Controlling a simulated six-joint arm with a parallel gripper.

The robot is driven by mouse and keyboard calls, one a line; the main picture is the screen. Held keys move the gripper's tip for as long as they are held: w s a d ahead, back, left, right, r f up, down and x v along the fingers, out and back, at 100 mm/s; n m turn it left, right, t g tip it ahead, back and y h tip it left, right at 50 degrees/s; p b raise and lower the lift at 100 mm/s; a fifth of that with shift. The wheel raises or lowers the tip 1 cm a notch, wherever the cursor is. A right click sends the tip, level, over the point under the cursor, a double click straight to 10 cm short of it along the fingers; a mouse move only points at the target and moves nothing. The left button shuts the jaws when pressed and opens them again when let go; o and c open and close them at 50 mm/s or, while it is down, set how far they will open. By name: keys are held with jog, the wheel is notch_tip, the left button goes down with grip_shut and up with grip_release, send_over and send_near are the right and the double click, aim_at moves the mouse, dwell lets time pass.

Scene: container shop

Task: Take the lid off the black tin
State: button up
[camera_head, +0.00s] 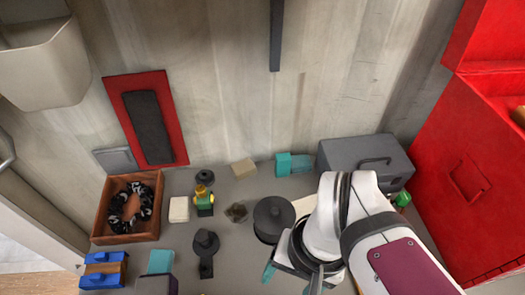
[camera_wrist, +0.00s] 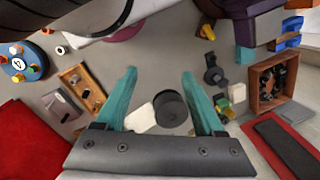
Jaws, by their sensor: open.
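The black tin (camera_head: 274,218) is round and stands on the grey work surface in the middle. A dark round lid with a small central mark appears to be on it. In the wrist view the tin (camera_wrist: 171,108) shows beyond the gripper's base, between the lines of the two teal fingers. My gripper (camera_wrist: 158,74) is open and empty, with its fingers wide apart. In the head view my gripper (camera_head: 291,277) is in front of the tin, apart from it, and is partly hidden by my arm.
A wooden box (camera_head: 98,222) with dark-patterned items stands at left. A white block (camera_head: 179,209), a small figure (camera_head: 204,202) and a black piece (camera_head: 206,247) lie left of the tin. A grey toolbox (camera_head: 345,158) is behind right. A red cabinet (camera_head: 440,170) bounds the right.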

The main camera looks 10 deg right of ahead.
jog(key=shift+c, duration=0.9)
jog(key=r+n+h, duration=0.1)
jog(key=n+h, duration=0.1)
jog(key=n, duration=0.8)
send_over(275, 211)
notch_tip(275, 211, down, 15)
jog(key=shift+f, duration=0.1)
grip_shut()
